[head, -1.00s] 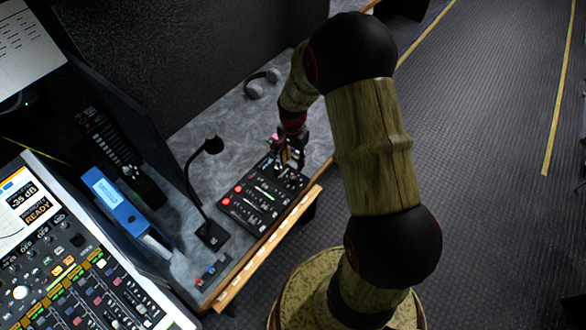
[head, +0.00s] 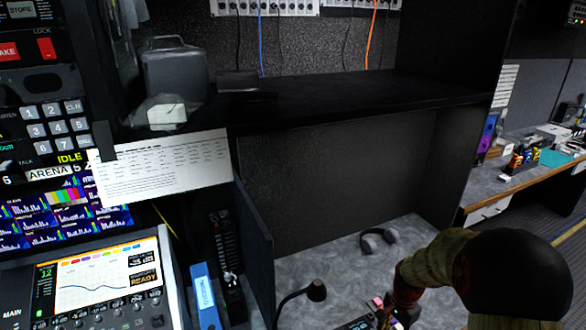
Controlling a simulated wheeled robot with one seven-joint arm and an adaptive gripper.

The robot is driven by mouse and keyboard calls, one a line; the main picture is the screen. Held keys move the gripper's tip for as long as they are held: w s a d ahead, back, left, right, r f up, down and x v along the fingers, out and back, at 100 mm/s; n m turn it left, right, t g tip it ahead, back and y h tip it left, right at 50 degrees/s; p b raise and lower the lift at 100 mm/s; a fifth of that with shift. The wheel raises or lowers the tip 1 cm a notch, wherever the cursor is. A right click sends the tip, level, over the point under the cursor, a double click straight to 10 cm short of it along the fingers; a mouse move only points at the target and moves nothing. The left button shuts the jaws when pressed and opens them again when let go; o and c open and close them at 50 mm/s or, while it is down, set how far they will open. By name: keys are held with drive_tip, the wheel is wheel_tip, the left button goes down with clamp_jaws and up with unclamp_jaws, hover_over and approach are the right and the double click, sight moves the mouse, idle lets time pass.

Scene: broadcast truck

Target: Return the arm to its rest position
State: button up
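My arm (head: 520,275) shows at the lower right of the head view, with a dark round joint and wood-like links. It bends down to the left toward a desk. My gripper (head: 386,316) is at the bottom edge, partly cut off, over or beside a dark control panel (head: 355,325). A small pink patch shows at the gripper. The fingers are too small and cut off to tell whether they are open or shut, or whether they hold anything.
Grey headphones (head: 379,240) lie on the grey desk (head: 330,260) behind my gripper. A gooseneck microphone (head: 315,291) stands to its left. A dark shelf (head: 330,97) spans above. A mixing console (head: 100,285) and blue binder (head: 204,295) are at left.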

drive_tip(key=s+a+r+n+t, duration=0.2)
drive_tip(key=s+a+r+n, duration=0.2)
drive_tip(key=r, duration=0.6)
drive_tip(key=s+a+r+n+t, duration=0.2)
drive_tip(key=s+a+r+n, duration=0.2)
drive_tip(key=s+r, duration=0.5)
drive_tip(key=s+a+r+n+t, duration=0.1)
drive_tip(key=s+a+r+n, duration=0.4)
drive_tip(key=r, duration=0.6)
drive_tip(key=shift+s+a+r+t, duration=0.25)
drive_tip(key=shift+s+a+t, duration=0.25)
drive_tip(key=shift+s, duration=0.35)
drive_tip(key=shift+c, duration=0.8)
drive_tip(key=shift+a, duration=0.15)
